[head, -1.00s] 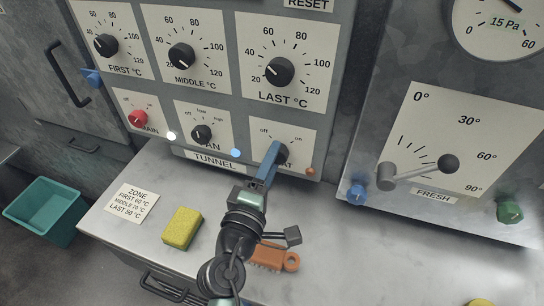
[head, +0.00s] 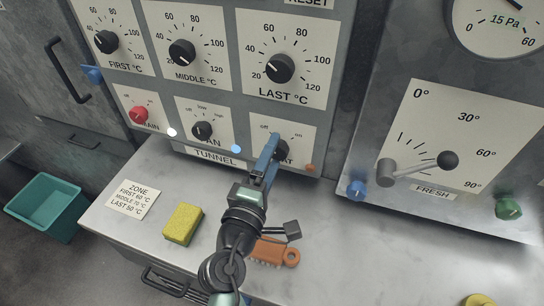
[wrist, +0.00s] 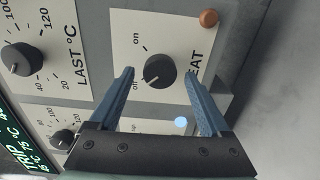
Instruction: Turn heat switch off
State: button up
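The heat switch is a dark round knob on a white plate, partly hidden behind my gripper in the head view (head: 282,152). The wrist view shows the knob (wrist: 160,70) fully, with "off" and "on" marks beside it. Its light pointer mark appears turned toward "off". My gripper (wrist: 160,73) is open, one blue finger on each side of the knob with a visible gap to each. Nothing is held. In the head view my gripper (head: 274,140) reaches up to the plate from below.
The fan knob (head: 202,131) and red main knob (head: 139,115) sit left of the heat plate. The last-temperature knob (head: 279,68) is above. A yellow sponge (head: 183,224) and an orange brush (head: 272,252) lie on the counter below. A lever (head: 420,169) is at right.

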jog(key=b+v, duration=0.2)
jog(key=v, duration=1.1)
